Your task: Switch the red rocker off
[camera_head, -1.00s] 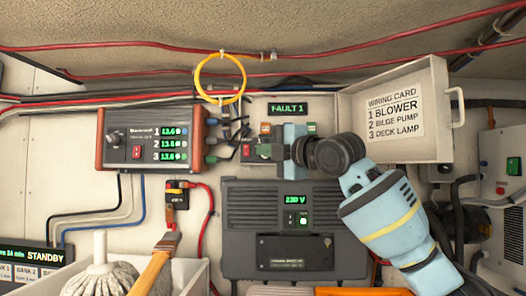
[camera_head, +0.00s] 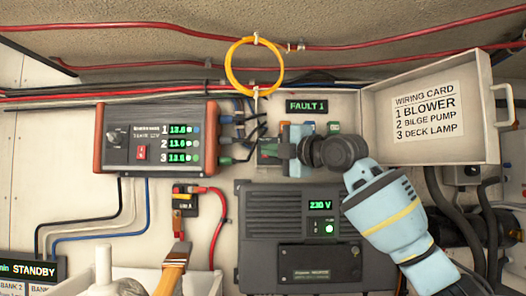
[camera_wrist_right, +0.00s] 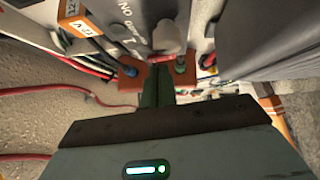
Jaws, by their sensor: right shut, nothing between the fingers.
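A red rocker (camera_head: 141,153) is on the front of the battery unit (camera_head: 120,166) with orange-brown ends, at the left in the head view. In the right wrist view the closed fingers (camera_wrist_right: 158,86) point at small coloured fittings. My left gripper is not in view.
The open box door with the wiring card (camera_head: 425,112) stands at the right. The dark 230 V inverter (camera_head: 262,225) is below my right gripper. A yellow cable loop (camera_head: 254,66) hangs above. A brush handle (camera_head: 172,272) sticks up from a white bin at the bottom.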

